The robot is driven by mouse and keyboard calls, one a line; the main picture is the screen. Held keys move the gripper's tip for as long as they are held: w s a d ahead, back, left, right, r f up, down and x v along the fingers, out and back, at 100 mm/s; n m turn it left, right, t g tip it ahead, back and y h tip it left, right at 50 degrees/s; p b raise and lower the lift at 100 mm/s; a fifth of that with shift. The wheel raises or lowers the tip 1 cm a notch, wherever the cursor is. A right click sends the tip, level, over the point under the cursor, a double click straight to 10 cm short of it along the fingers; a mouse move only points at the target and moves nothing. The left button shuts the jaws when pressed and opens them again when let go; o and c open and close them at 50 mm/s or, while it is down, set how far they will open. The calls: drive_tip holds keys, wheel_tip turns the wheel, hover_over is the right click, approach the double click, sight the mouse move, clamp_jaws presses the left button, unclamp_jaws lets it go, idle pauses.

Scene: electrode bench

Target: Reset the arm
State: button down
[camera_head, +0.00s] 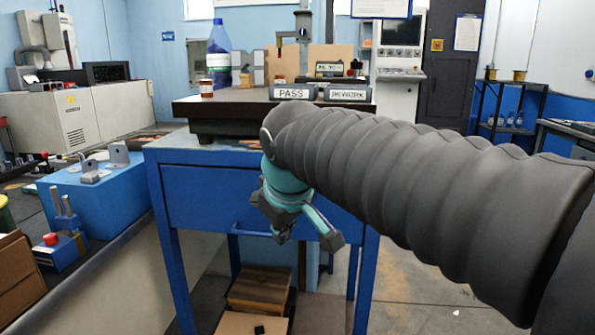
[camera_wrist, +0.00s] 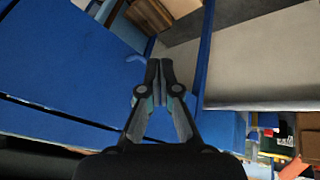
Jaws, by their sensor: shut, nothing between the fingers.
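My gripper (camera_wrist: 159,70) is shut and empty; in the wrist view its fingertips meet near the middle. In the head view my gripper (camera_head: 302,222) hangs below the bench top, in front of the blue workbench (camera_head: 205,200). My arm, in a grey ribbed sleeve, reaches in from the right and hides part of the bench's right side. The gripper appears apart from the bench, but the exact gap cannot be told.
On the dark bench plate (camera_head: 235,108) stand a PASS sign (camera_head: 292,92), a REWORK sign (camera_head: 347,93), a blue bottle (camera_head: 219,58) and a small brown jar (camera_head: 206,88). Wooden boxes (camera_head: 260,288) sit under the bench. A blue block (camera_head: 95,195) stands left. Open floor lies right.

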drive_tip(key=s+d+f+m+h, duration=0.1)
drive_tip(key=s+d+f+m, duration=0.8)
drive_tip(key=s+d+f, duration=0.6)
drive_tip(key=shift+s+d, duration=0.9)
drive_tip(key=shift+d, duration=0.8)
